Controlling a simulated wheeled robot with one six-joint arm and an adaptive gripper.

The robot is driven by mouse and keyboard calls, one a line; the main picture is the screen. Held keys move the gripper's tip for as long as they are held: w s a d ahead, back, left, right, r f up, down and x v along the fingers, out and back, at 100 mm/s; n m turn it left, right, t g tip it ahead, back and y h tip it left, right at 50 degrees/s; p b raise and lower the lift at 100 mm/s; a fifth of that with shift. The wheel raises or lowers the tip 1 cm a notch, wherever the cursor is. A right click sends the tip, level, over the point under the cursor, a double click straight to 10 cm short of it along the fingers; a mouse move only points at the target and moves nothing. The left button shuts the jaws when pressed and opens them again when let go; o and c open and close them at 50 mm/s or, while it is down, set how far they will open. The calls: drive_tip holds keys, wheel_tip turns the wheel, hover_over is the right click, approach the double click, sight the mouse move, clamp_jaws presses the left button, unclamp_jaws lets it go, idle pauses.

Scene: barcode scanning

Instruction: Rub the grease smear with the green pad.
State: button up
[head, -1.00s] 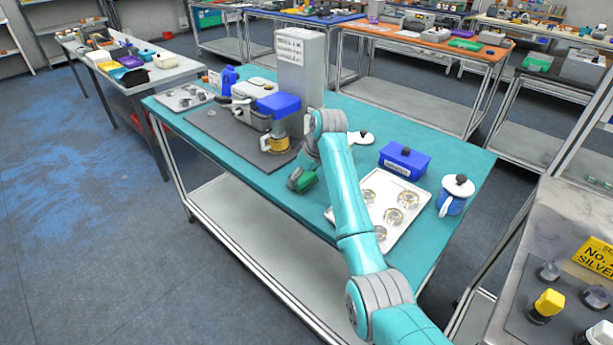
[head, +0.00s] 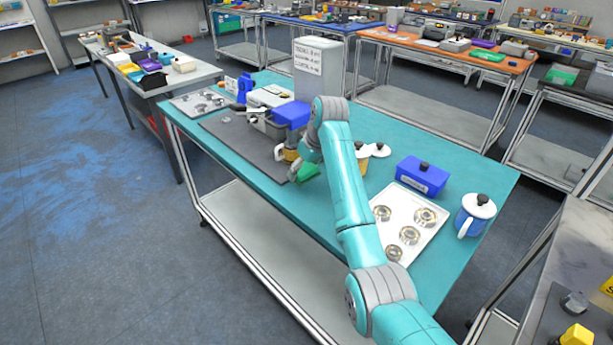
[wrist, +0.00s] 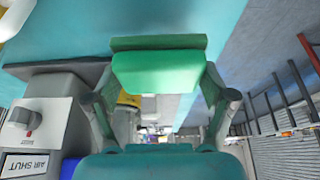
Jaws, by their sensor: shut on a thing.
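My gripper (head: 302,172) is shut on the green pad (head: 308,171), close to the teal table's near edge and just right of the dark grey mat (head: 222,130). My arm partly hides it in the head view. In the wrist view, the green pad (wrist: 158,72) sits between the two fingers of my gripper (wrist: 158,88), with the teal tabletop beyond. I cannot tell whether the pad touches the table. I cannot make out the grease smear in either view.
A yellow mug (head: 287,153) and a grey machine with a blue top (head: 290,113) stand left of my gripper. A tray with several round metal parts (head: 408,222), a blue box (head: 421,176) and a blue-and-white pot (head: 475,214) are to the right.

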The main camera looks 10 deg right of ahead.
drive_tip(key=shift+r, duration=1.7)
drive_tip(key=shift+s+d, duration=0.1)
drive_tip(key=shift+d, duration=0.05)
